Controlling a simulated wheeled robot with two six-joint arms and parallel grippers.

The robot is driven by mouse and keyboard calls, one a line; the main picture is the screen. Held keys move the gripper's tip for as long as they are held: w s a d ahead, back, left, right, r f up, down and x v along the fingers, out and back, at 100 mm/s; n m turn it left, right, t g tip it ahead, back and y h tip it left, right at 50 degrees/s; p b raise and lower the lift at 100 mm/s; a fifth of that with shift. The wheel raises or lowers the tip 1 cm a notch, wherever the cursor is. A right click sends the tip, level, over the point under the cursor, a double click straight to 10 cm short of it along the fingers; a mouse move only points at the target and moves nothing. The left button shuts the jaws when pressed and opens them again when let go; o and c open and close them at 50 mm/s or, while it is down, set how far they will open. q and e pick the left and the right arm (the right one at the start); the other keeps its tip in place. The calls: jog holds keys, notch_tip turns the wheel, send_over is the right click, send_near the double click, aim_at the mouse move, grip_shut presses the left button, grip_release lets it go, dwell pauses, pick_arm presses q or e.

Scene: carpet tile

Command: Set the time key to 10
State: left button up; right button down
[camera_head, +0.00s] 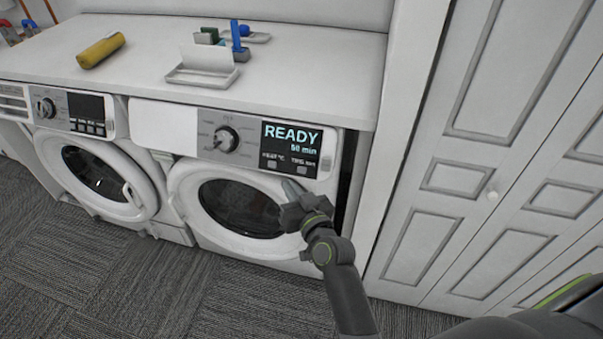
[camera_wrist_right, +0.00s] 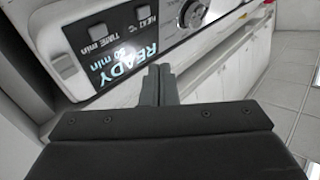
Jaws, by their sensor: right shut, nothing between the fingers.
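The right-hand machine has a dark display (camera_head: 290,138) that reads "READY" with a minutes figure below it, which looks like 50 but is hard to read. The time key (camera_head: 299,174) is a small grey square under the "TIME min" label. In the right wrist view the time key (camera_wrist_right: 97,32) and the lit display (camera_wrist_right: 122,62) appear upside down. My right gripper (camera_head: 291,187) is shut and empty, just below the keys; its fingertips (camera_wrist_right: 160,72) appear apart from the time key in the wrist view. My left gripper is not in view.
A heat key (camera_head: 271,164) sits left of the time key, and a round dial (camera_head: 226,139) further left. Another machine (camera_head: 95,170) stands at left. The countertop holds a yellow bottle (camera_head: 101,50) and a white tray (camera_head: 203,74). White cabinet doors (camera_head: 485,150) stand at right.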

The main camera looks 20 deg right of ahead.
aim_at(302, 170)
jog(key=n, duration=0.4)
jog(key=shift+s+d, duration=0.15)
jog(key=shift+s, duration=0.05)
jog(key=shift+w+d+f+b, duration=0.3)
jog(key=shift+w+d+f, duration=0.4)
jog(key=shift+w, duration=0.4)
jog(key=shift+w+d+f+b, duration=0.3)
jog(key=shift+w+d+f, duration=0.4)
jog(key=shift+w, duration=0.35)
jog(key=shift+w+d+f+b, duration=0.3)
jog(key=shift+w+d+f, duration=0.4)
jog(key=shift+w, duration=0.4)
jog(key=shift+d+r, duration=0.1)
jog(key=shift+w+d, duration=0.2)
jog(key=shift+w, duration=0.1)
